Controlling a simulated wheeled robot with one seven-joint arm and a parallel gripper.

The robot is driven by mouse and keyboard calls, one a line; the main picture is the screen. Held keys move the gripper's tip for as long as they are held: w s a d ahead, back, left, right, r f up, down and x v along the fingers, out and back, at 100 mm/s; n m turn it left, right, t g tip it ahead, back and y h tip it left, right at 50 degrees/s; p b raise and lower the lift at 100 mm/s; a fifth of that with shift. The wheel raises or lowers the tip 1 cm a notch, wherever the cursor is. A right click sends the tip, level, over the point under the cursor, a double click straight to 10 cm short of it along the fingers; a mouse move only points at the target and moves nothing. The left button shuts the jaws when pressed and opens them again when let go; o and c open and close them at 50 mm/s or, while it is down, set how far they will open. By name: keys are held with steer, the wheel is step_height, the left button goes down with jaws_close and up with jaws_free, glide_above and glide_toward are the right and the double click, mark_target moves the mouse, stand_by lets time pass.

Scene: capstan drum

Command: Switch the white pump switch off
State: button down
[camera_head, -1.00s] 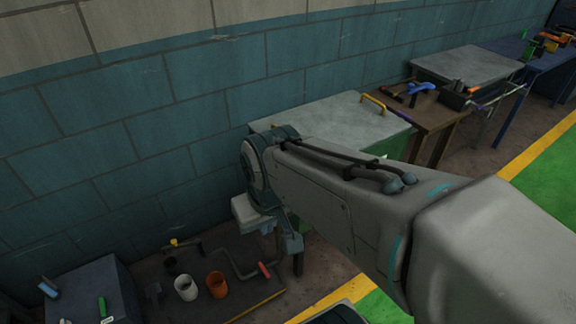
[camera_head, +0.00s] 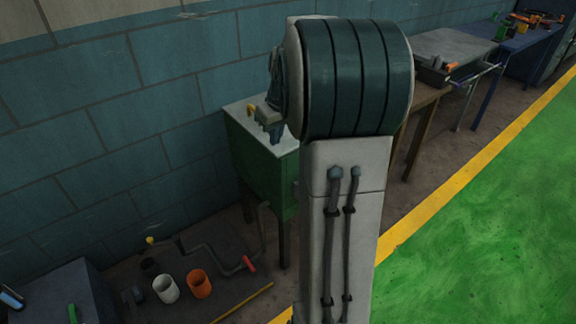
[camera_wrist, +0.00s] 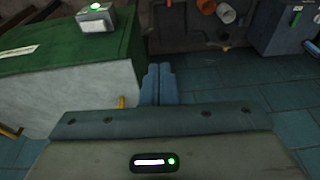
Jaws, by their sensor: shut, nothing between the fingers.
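In the wrist view a small pale grey box (camera_wrist: 96,17) with a lit green spot is on the green side of a cabinet (camera_wrist: 60,50). It looks like the pump switch, but its lever position is too small to tell. I cannot make it out in the head view. My gripper (camera_wrist: 158,70) is shut and empty, its two blue-grey fingers together, beside the cabinet's edge in the picture and apart from the box. In the head view my gripper (camera_head: 275,134) shows partly beside my arm, in front of the cabinet (camera_head: 255,160).
A yellow handle (camera_wrist: 122,102) is at the cabinet's pale top. A bent crank with a red grip (camera_head: 248,264), a white cup (camera_head: 166,289) and an orange cup (camera_head: 199,284) are on a dark mat. Green floor (camera_head: 490,220) at right is clear.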

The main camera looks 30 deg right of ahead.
steer(key=w+d+f+b, duration=0.2)
steer(key=d+f, duration=0.4)
steer(key=d, duration=0.2)
steer(key=w+d+f+b, duration=0.2)
steer(key=d+f, duration=0.4)
steer(key=d, duration=0.3)
steer(key=shift+d+f+t+y, duration=0.25)
steer(key=shift+d+t+y, duration=0.05)
steer(key=x, duration=0.4)
steer(key=b+x, duration=0.1)
steer(key=x, duration=0.3)
steer(key=b+x, duration=0.1)
steer(key=x, duration=0.3)
steer(key=shift+s+a+f, duration=0.2)
steer(key=shift+s+f, duration=0.05)
steer(key=shift+f, duration=0.1)
steer(key=shift+a+f, duration=0.1)
steer(key=shift+f, duration=0.55)
